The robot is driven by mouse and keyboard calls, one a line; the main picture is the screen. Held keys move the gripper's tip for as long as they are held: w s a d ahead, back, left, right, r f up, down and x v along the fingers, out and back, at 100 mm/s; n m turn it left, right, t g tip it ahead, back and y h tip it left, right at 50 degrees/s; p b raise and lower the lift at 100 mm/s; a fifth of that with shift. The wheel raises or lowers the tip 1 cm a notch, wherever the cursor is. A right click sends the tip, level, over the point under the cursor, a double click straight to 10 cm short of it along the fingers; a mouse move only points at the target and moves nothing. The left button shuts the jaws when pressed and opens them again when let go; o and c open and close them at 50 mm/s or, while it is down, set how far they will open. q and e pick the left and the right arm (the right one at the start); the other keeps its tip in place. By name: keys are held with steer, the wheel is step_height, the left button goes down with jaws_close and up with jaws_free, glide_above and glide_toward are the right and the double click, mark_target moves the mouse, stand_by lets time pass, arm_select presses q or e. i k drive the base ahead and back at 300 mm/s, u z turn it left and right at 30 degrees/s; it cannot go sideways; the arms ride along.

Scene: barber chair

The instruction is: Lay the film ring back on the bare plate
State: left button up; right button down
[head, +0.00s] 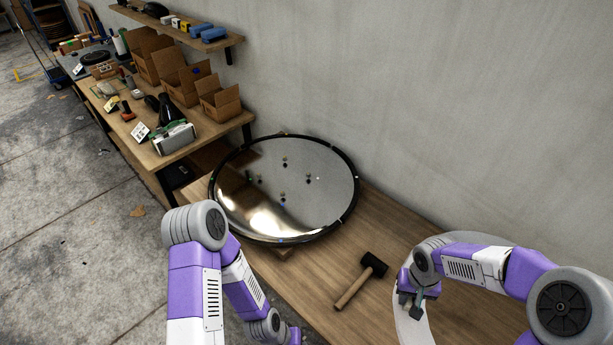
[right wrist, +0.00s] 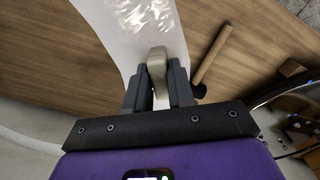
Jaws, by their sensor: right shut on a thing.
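The bare plate (head: 318,205) is a large, round, mirror-like disc with a dark rim, lying on the wooden bench near the wall. The film ring (head: 410,326) is a pale, translucent band at the lower right in the head view, partly hidden by my right arm. My right gripper (head: 418,297) is shut on the film ring, to the right of the plate and apart from it. In the right wrist view the fingers (right wrist: 160,92) close on a beige tab at the band (right wrist: 135,25). My left gripper (head: 294,338) is at the bottom edge, its fingers not clear.
A mallet (head: 361,280) with a black head and wooden handle lies on the bench (head: 300,287) between plate and right gripper. Small fittings (head: 283,198) show on the plate's face. The wall (head: 430,110) runs behind.

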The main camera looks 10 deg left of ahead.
mark_target(285, 179)
steer(key=k, duration=0.3)
steer(key=u, duration=0.6)
steer(key=i, duration=1.05)
steer(key=u, duration=1.05)
steer(key=i, duration=0.25)
steer(key=u, duration=0.15)
